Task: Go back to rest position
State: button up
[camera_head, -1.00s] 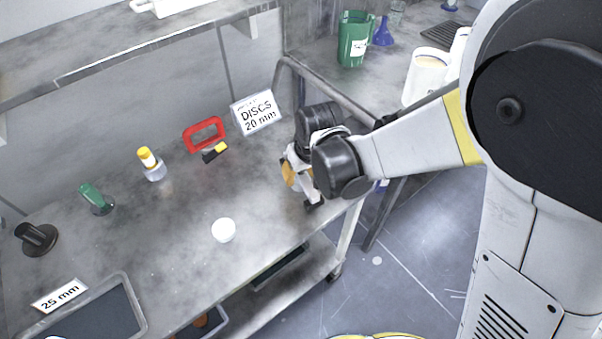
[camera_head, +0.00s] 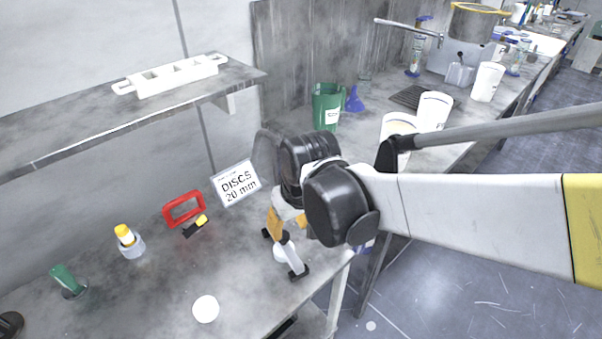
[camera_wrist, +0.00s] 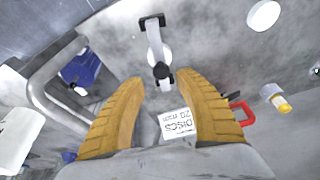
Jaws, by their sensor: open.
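My gripper (camera_head: 286,228) hangs over the right end of the grey metal table (camera_head: 150,290). In the wrist view its two tan fingers (camera_wrist: 160,82) are spread apart with nothing held between them. A pale bar-shaped tool with black ends (camera_head: 292,258) is on the table below the gripper. It also shows beyond the fingertips in the wrist view (camera_wrist: 155,45). A white disc (camera_head: 280,254) lies partly hidden behind this tool. My wrist hides part of the gripper in the head view.
A "DISCS 20 mm" sign (camera_head: 237,182), red handle (camera_head: 183,208), yellow-capped bottle (camera_head: 129,241), green-handled piece (camera_head: 67,281) and another white disc (camera_head: 205,309) are on the table. A shelf (camera_head: 60,135) overhangs at left. A green jug (camera_head: 327,106) and white containers (camera_head: 434,112) stand behind.

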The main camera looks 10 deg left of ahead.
jog(key=s+d+r+m+t, duration=0.1)
jog(key=s+d+r+m, duration=0.1)
jog(key=d, duration=0.7)
jog(key=s+d+r+m+t+h, duration=0.1)
jog(key=s+d+r+m+t, duration=0.1)
jog(key=d, duration=0.7)
jog(key=s+d+r+m+t+h, duration=0.1)
jog(key=s+d+r+m, duration=0.1)
jog(key=s+d, duration=0.3)
jog(key=d+m, duration=0.1)
jog(key=d, duration=0.3)
jog(key=shift+r, duration=0.35)
